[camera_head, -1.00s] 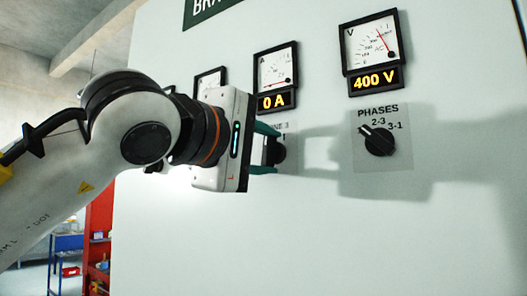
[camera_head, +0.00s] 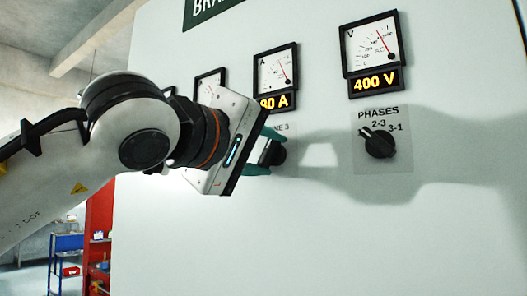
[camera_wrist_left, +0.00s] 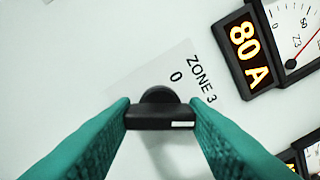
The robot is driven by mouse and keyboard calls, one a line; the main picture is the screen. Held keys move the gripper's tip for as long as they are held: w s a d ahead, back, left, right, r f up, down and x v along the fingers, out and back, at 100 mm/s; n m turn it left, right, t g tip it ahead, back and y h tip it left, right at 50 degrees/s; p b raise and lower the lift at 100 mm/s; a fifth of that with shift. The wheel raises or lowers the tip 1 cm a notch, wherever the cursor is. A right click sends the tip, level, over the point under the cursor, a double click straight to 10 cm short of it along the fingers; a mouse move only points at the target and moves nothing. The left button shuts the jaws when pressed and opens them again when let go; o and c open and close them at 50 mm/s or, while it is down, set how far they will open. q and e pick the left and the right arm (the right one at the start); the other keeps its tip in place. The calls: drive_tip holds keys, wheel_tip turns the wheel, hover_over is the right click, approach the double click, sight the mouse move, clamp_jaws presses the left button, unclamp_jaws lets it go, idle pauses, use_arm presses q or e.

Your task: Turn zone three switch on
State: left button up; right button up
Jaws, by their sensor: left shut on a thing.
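The zone three switch (camera_wrist_left: 160,112) is a black rotary knob with a white mark, on a pale plate lettered ZONE 3 and 0 in the left wrist view. It shows partly behind my fingers in the head view (camera_head: 278,155). My left gripper (camera_head: 268,151) has its two green fingers shut on the knob's sides, also seen in the left wrist view (camera_wrist_left: 162,118). The gripper is tilted in the head view. The zone three ammeter (camera_head: 276,71) above reads 80 A, its needle deflected to the right. My right gripper is not in view.
The PHASES switch (camera_head: 379,142) sits to the right, below the voltmeter (camera_head: 370,47) reading 400 V. Another meter (camera_head: 210,86) is partly hidden behind my left arm. The panel below the switches is clear. A blue cart (camera_head: 68,243) stands at lower left.

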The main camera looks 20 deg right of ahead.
use_arm(q)
drive_tip(key=shift+f, duration=0.1)
drive_tip(key=o, duration=1)
drive_tip(key=shift+s, duration=0.1)
drive_tip(key=shift+s+a+b, duration=0.2)
drive_tip(key=shift+a+b, duration=0.15)
drive_tip(key=b+v, duration=0.4)
drive_tip(key=v, duration=0.7)
